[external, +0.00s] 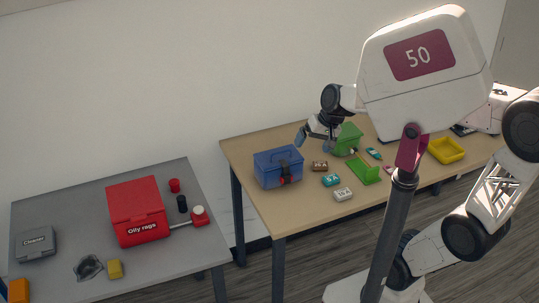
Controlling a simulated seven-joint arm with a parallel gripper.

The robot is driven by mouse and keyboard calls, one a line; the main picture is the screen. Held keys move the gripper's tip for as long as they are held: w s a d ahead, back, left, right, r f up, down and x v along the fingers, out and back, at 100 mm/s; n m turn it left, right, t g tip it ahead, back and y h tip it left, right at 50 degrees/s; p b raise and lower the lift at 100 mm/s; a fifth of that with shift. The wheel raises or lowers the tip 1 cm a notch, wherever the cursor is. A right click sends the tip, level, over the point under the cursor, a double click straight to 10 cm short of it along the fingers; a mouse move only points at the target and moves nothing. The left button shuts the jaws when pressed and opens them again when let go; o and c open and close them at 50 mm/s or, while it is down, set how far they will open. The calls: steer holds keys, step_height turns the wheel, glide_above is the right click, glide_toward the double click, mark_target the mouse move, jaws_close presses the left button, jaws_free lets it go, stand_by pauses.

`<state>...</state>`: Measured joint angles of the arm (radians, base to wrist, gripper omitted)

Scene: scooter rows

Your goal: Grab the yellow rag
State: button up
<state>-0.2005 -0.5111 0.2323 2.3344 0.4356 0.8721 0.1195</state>
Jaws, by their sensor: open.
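My gripper (302,136) is open over the wooden table, above and behind the blue toolbox and left of the green bin. It is far to the right of the yellow item, and nothing shows in it.
A red "Oily rags" box (138,211) and a grey "Cleaner" case (35,243) stand on the grey table (75,205). The blue toolbox (278,168), green bin (347,139), yellow tray (446,150) and several small boxes occupy the wooden table (290,213). A gap separates the tables.

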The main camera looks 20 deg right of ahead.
steer(key=w+a+f+m+g+y, duration=0.1)
steer(key=w+a+f+m+y, duration=0.15)
steer(key=a, duration=1.05)
steer(key=w+a+f+m+y, duration=0.1)
steer(key=w+a+m+y, duration=0.15)
steer(key=a, duration=1.15)
steer(key=w+a+f+m+g+y, duration=0.1)
steer(key=w+a+f+m+y, duration=0.15)
steer(key=a, duration=1.05)
steer(key=s+a+f+m+y, duration=0.1)
steer(key=s+a+f+m, duration=0.1)
steer(key=a+f, duration=0.35)
steer(key=s+a+f+m, duration=0.2)
steer(key=a, duration=0.7)
steer(key=s+a+f+m+y, duration=0.1)
steer(key=a+f+m, duration=0.25)
steer(key=a, duration=0.35)
step_height(320, 180, down, 6)
steer(key=s+a, duration=0.2)
steer(key=a, duration=0.1)
steer(key=m, duration=0.2)
glide_toward(115, 267)
steer(key=shift+w+a+f+t+h, duration=0.1)
steer(key=shift+a+t+h, duration=0.1)
steer(key=shift+a, duration=0.25)
steer(key=shift+w+a+t+h, duration=0.1)
steer(key=shift+a+t, duration=0.1)
steer(key=shift+a, duration=0.3)
steer(key=shift+x, duration=1.25)
